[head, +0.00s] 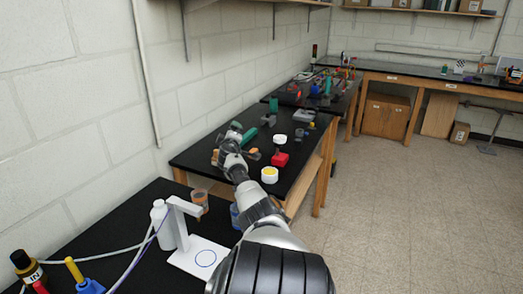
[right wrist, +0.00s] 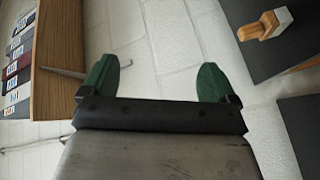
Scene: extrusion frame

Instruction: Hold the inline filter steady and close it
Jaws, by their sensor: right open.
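I cannot tell for certain which object is the inline filter. A red block (head: 280,160) with a white round cap (head: 280,138) above it stands on the middle black table, and a white jar with a yellow top (head: 270,174) is in front of it. My right gripper (head: 232,143) is over the left part of that table in the head view. In the right wrist view, its green fingertips (right wrist: 158,78) are wide apart with nothing between them. My left gripper is not in view.
A green object (head: 274,104) stands farther back. The wall borders the tables on the left; the floor at right is clear.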

